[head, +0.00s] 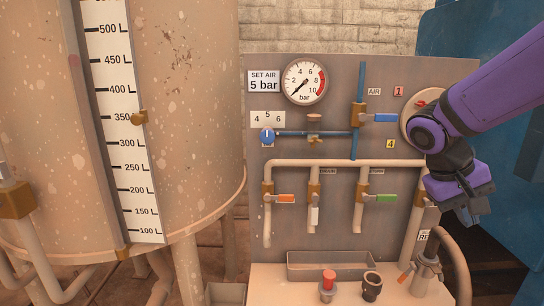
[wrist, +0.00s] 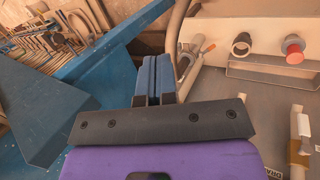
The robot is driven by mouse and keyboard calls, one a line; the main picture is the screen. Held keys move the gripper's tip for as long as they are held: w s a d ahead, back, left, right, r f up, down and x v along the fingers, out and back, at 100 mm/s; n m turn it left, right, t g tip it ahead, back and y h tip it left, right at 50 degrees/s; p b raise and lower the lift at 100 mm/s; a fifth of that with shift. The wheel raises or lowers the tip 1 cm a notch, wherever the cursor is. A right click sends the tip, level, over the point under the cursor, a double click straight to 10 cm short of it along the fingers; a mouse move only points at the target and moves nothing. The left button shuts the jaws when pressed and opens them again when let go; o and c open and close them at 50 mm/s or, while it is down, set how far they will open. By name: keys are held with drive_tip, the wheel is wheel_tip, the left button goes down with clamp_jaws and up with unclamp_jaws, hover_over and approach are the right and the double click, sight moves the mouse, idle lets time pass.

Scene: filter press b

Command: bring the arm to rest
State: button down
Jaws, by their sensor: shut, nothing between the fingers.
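My gripper (head: 470,213) hangs at the end of my purple arm at the right side of the head view, in front of the right edge of the grey valve panel (head: 340,225). Its fingers point down and are shut with nothing between them. In the wrist view the two blue fingers (wrist: 153,78) lie side by side, pressed together. The gripper appears apart from the pipes and valves. My arm hides part of the round dial with a red pointer at the panel's upper right and part of the rightmost pipe.
A pressure gauge (head: 304,82), a blue knob (head: 267,135), and blue (head: 385,118), orange (head: 285,199) and green (head: 386,198) valve handles are on the panel. A ledge below holds a red-capped fitting (head: 328,285) and a dark ring (head: 372,285). A hose (head: 457,262) curves below my gripper. A tank (head: 190,120) stands left.

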drive_tip(key=s+a+r+t+y, duration=0.2)
drive_tip(key=s+r+t, duration=0.1)
drive_tip(key=s, duration=0.3)
drive_tip(key=s+a+r+n+t+y, duration=0.1)
drive_tip(key=s+a+r+t+y, duration=0.2)
drive_tip(key=s, duration=0.3)
drive_tip(key=shift+r+t+y, duration=0.3)
drive_tip(key=shift+r+t, duration=0.2)
drive_tip(key=shift+r, duration=0.05)
